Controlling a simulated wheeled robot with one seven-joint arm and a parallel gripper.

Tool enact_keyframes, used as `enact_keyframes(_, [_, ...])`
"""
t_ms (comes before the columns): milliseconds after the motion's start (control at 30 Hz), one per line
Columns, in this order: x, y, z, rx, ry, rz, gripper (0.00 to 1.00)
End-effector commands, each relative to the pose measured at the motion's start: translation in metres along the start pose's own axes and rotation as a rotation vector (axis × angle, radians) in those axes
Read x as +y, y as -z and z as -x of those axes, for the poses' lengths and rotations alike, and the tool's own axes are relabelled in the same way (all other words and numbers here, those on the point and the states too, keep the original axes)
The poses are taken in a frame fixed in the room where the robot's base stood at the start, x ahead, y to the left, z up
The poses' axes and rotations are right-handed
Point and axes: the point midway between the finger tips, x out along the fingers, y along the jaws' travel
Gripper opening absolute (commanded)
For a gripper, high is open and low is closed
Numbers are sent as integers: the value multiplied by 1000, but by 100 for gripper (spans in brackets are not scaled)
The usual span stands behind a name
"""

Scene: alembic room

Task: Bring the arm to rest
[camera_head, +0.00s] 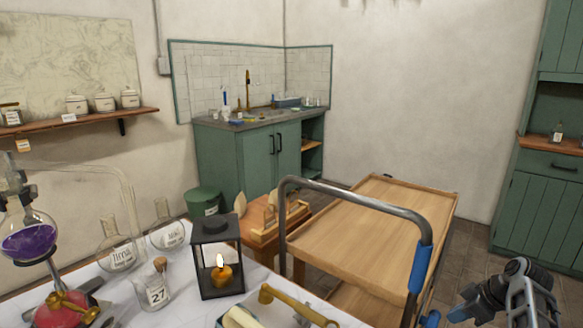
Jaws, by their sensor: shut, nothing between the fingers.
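My arm (530,298) shows at the bottom right corner, folded low beside the wooden cart. My gripper (468,308) is at its left end, dark, shut and empty. It is close to the cart's blue handle grip in the picture, and I see no contact with anything. The lower part of the arm is cut off by the frame edge.
A wooden cart (360,225) with a metal handle (345,205) stands left of my arm. A white-topped table (190,300) at front left holds a lantern (217,265), labelled flasks and a burner. Green cabinets (540,215) stand right. Some floor (470,245) is clear between.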

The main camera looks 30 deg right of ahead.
Motion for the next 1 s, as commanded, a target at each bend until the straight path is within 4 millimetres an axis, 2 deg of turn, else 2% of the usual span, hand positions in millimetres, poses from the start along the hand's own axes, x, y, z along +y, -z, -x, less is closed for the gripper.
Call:
enact_keyframes(233, [-58, -30, -41, -57, -111, -46, 0])
enact_keyframes(500, [-130, -58, -62, -61, -255, -72, 0])
enact_keyframes(767, [-202, -76, -55, 6, -367, -69, 0])
enact_keyframes(1000, [-268, -85, -26, 121, -428, -63, 0])
